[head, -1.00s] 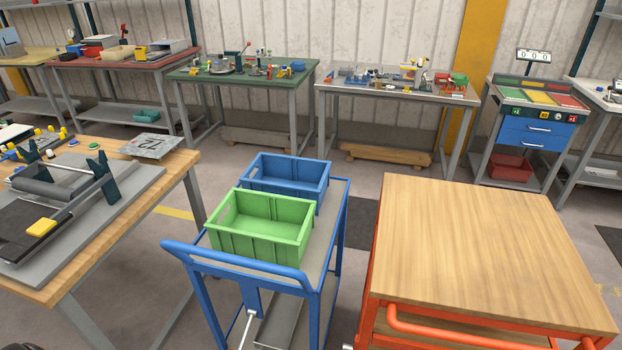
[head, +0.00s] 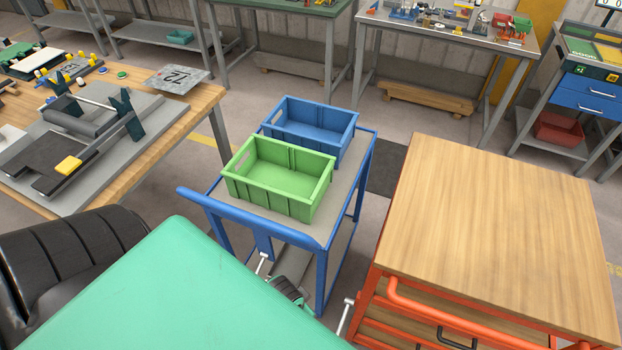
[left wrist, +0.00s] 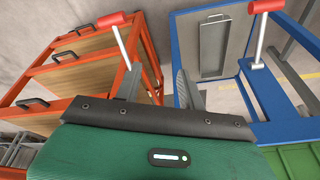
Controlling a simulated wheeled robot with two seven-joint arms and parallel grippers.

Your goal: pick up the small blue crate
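The small blue crate (head: 322,116) stands upright on the top shelf of a blue cart (head: 347,185), behind a green crate (head: 262,205). The green crate hides part of its near wall. The inside that I can see looks empty. My left arm's green body fills the bottom of the head view, nearer to me than the crates. My left gripper (left wrist: 157,78) shows in the left wrist view with its two grey fingers apart and nothing between them. It is low by the near end of the blue cart, apart from the blue crate. My right gripper is not in view.
An orange cart with a wooden top (head: 500,215) stands close on the right. A wooden workbench (head: 195,120) with a roller device is on the left. The blue cart's push handle (head: 245,222) faces me. Floor shows between the two carts.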

